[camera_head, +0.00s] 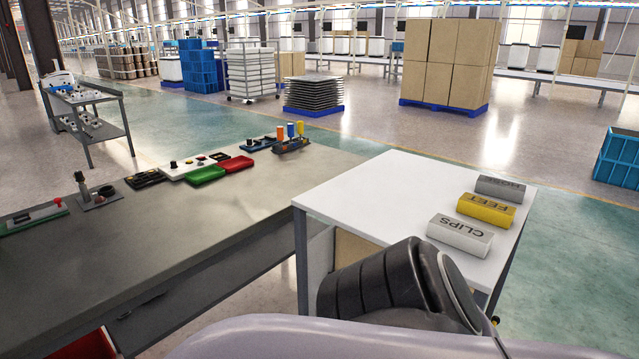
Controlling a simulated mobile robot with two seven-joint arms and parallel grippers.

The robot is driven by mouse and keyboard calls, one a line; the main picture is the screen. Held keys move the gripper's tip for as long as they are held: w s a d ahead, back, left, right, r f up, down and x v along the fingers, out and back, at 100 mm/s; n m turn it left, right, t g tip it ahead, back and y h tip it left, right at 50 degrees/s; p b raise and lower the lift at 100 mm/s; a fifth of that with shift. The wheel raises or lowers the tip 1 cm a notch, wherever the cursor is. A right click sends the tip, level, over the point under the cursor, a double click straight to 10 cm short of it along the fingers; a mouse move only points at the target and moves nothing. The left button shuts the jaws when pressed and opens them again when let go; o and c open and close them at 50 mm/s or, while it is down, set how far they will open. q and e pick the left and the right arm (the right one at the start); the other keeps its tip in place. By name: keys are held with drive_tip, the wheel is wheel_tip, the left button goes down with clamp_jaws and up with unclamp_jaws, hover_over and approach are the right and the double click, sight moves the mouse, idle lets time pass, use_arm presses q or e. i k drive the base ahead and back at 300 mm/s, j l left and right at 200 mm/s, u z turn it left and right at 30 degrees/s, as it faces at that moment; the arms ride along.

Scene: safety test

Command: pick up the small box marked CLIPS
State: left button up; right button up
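The small white box marked CLIPS (459,236) lies on the white table (370,190), near its front right part. The three boxes lie in a row, apart from one another. A black and grey part of my own arm shows at the bottom, in front of the table's near edge. Neither of my grippers is in view.
A long grey workbench (230,215) stands at the left, with a green tray (204,175), a red tray (236,164) and several fixtures on it. The left part of the white table is bare. Stacked cartons (448,65) and a blue crate (618,158) stand farther back on the floor.

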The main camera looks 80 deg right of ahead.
sight(473, 240)
drive_tip(key=k+l+z, duration=0.1)
drive_tip(key=z, duration=1.1)
drive_tip(key=l+z, duration=0.6)
drive_tip(key=z, duration=0.2)
drive_tip(key=l+z, duration=0.2)
drive_tip(key=l, duration=0.15)
drive_tip(key=i+l+z, duration=0.1)
drive_tip(key=l+z, duration=0.15)
drive_tip(key=l, duration=0.15)
drive_tip(key=i+l, duration=0.1)
drive_tip(key=l, duration=0.2)
drive_tip(key=i+l, duration=0.1)
drive_tip(key=l, duration=0.25)
drive_tip(key=i+l+z, duration=0.1)
drive_tip(key=l, duration=0.2)
